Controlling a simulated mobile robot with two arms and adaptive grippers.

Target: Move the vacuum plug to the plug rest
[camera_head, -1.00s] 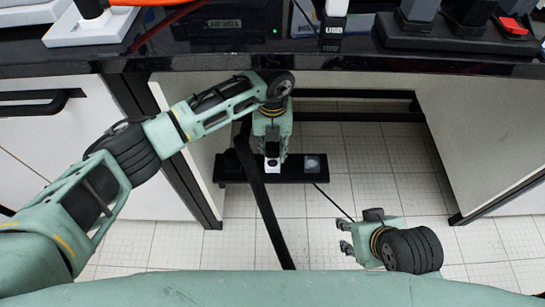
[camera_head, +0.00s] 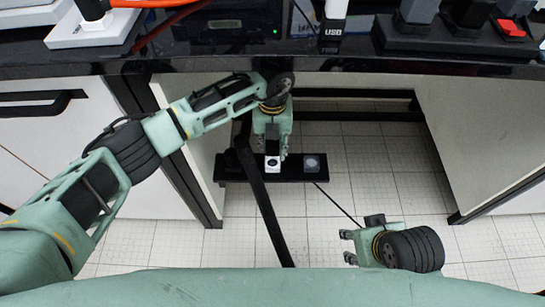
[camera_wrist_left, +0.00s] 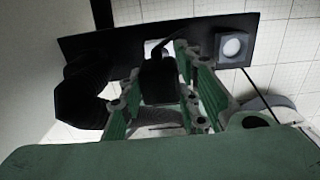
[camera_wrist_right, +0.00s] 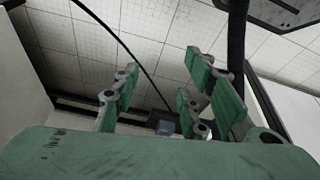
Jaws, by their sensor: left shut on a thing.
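The black vacuum plug (camera_wrist_left: 159,82) is between the fingers of my left gripper (camera_wrist_left: 152,100) in the left wrist view. My left gripper, seen in the head view (camera_head: 270,148), is shut on it over the black bar under the bench. The plug is in front of a white square socket (camera_head: 272,163), which also shows partly covered in the left wrist view (camera_wrist_left: 152,46). I cannot tell whether plug and socket touch. To the right on the bar is a grey square holder with a round pale centre (camera_head: 311,164), empty. My right gripper (camera_head: 346,244) is open and empty, low on the right.
The black bar (camera_head: 293,175) carries a thick black hose end (camera_wrist_left: 82,92) at its left. The hose (camera_head: 264,205) runs down in front. A thin cable (camera_head: 338,203) trails to the lower right. White cabinet panels (camera_head: 480,130) flank the recess; the bench edge (camera_head: 340,63) overhangs it.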

